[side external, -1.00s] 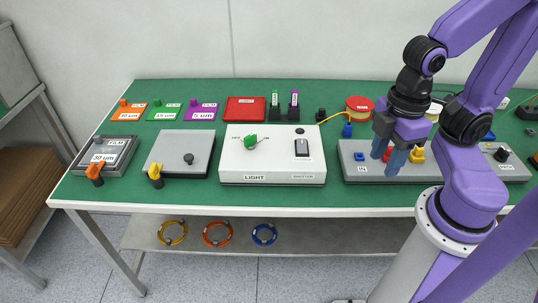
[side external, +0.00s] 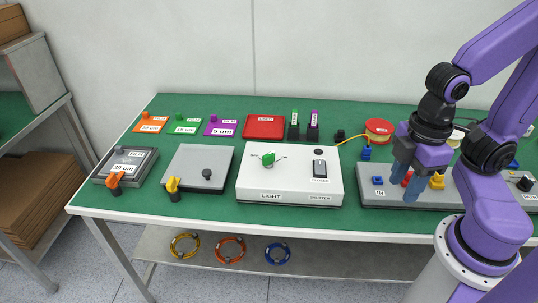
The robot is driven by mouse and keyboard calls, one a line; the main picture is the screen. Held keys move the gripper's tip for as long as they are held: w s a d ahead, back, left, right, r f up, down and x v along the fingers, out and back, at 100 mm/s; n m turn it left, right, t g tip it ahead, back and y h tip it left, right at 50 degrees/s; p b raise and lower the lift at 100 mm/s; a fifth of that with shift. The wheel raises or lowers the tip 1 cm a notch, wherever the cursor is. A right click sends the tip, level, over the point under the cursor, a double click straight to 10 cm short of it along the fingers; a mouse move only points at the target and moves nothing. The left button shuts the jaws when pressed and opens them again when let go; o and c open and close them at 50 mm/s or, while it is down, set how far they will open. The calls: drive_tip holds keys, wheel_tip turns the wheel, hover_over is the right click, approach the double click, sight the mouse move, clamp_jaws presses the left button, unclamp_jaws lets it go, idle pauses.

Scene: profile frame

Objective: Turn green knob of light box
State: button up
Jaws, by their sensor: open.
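The light box (side external: 255,183) is a white box labelled LIGHT, in the middle of the green table in the side external view. Its green knob (side external: 268,160) sits on the top face at the upper left, with a thin printed arc around it.
A grey box (side external: 410,194) with coloured knobs stands right of the light box. A grey plate box (side external: 195,170) and a dark framed box (side external: 125,163) stand left.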

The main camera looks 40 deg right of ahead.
drive_tip(key=w+a+r+m+g, duration=0.15)
drive_tip(key=w+a+m, duration=0.25)
drive_tip(key=w+m, duration=0.6)
drive_tip(key=m+t+y, duration=0.1)
drive_tip(key=m+y, duration=0.3)
drive_tip(key=m, duration=1.6)
hover_over(267, 154)
drive_tip(key=d, duration=0.6)
drive_tip(key=f, duration=0.2)
drive_tip(key=x, duration=1.6)
drive_tip(key=shift+w+f, duration=0.1)
drive_tip(key=shift+f, duration=0.1)
drive_tip(key=shift+c, duration=0.3)
clamp_jaws()
